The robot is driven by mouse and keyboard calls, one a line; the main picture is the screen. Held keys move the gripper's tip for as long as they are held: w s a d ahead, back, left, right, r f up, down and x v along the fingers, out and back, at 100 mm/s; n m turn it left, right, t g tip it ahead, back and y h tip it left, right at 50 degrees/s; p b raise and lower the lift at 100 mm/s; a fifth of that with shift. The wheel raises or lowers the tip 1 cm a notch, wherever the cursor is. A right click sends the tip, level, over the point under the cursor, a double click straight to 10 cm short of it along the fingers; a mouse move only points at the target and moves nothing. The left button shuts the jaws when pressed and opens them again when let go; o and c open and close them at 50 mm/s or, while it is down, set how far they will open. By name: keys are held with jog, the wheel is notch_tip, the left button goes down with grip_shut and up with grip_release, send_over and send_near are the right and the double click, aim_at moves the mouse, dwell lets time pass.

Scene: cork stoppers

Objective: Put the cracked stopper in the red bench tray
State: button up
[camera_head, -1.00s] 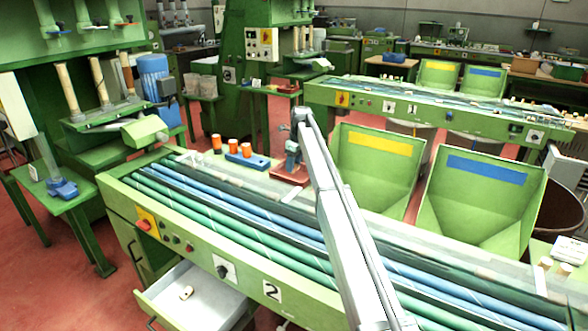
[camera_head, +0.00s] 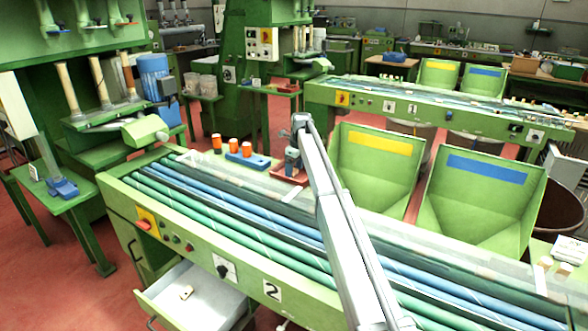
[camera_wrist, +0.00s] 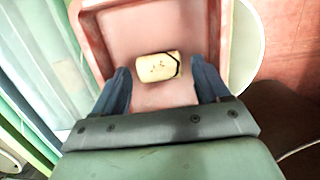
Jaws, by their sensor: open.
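The cracked stopper (camera_wrist: 152,69) is pale cork with a dark jagged line near its right end. It lies on its side on the floor of the red bench tray (camera_wrist: 190,18) in the wrist view. My gripper (camera_wrist: 160,68) is open, with one dark blue finger on each side of the stopper and a gap to it on both sides. In the head view my gripper (camera_head: 293,163) is low over the red tray (camera_head: 300,180) at the bench's far edge. The stopper is not discernible there.
Orange cylinders stand by a blue block (camera_head: 258,162) left of the tray. Green bins (camera_head: 375,185) stand to the right. An open drawer (camera_head: 205,305) at the front holds another pale stopper (camera_head: 187,292). Small pale pieces (camera_head: 545,262) sit at the far right.

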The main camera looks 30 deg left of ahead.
notch_tip(320, 180, up, 12)
jog(key=d, duration=0.1)
jog(key=shift+d, duration=0.4)
jog(key=shift+o, duration=0.4)
jog(key=shift+r, duration=0.1)
